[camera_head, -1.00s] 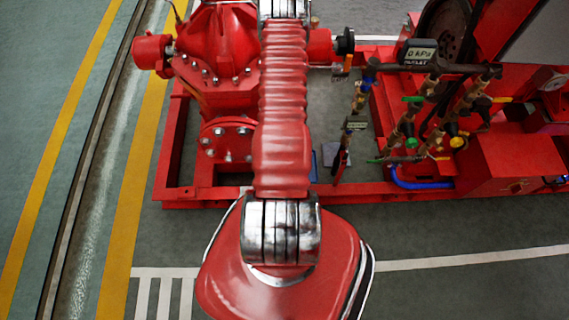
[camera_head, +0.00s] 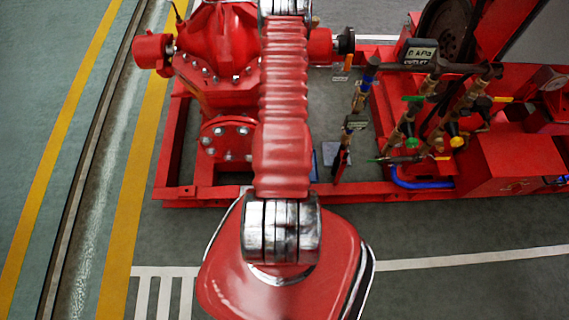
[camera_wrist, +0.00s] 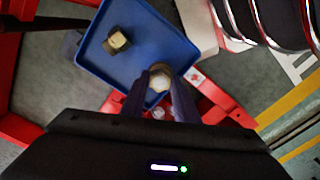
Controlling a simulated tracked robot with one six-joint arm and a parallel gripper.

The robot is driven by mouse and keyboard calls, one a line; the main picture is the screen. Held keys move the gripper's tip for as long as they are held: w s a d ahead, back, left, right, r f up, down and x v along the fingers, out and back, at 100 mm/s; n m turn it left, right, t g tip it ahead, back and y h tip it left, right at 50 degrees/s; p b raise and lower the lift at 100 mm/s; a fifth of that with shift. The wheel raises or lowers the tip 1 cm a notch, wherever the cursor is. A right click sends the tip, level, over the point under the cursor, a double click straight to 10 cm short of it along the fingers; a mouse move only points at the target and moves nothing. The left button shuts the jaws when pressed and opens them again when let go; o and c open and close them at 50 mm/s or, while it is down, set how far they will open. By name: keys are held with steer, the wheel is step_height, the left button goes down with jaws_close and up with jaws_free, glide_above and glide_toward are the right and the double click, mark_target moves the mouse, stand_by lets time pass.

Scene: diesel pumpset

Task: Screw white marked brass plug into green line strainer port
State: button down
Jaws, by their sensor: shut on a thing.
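My gripper (camera_wrist: 160,98) is shut on a brass plug (camera_wrist: 160,77) with a pale, whitish top, just over the edge of the blue tray in the wrist view. A second brass plug (camera_wrist: 117,41) lies in the tray; its colour mark is not clear. In the head view my gripper is hidden by my red arm. Pipework right of centre carries a green round cap (camera_head: 411,143), apparently on the green line strainer, and a yellow one (camera_head: 456,142) beside it. The strainer port itself is too small to make out.
The blue tray (camera_wrist: 150,30) lies beside the red base frame (camera_head: 350,190). A kPa display (camera_head: 420,52) and dark cross pipe stand above the strainers. A blue hose (camera_head: 418,183) curves below them. A thin upright pipe (camera_head: 355,110) stands left of them. The floor in front is clear.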

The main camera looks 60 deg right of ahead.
steer(key=shift+r, duration=1.4)
steer(key=shift+s, duration=0.15)
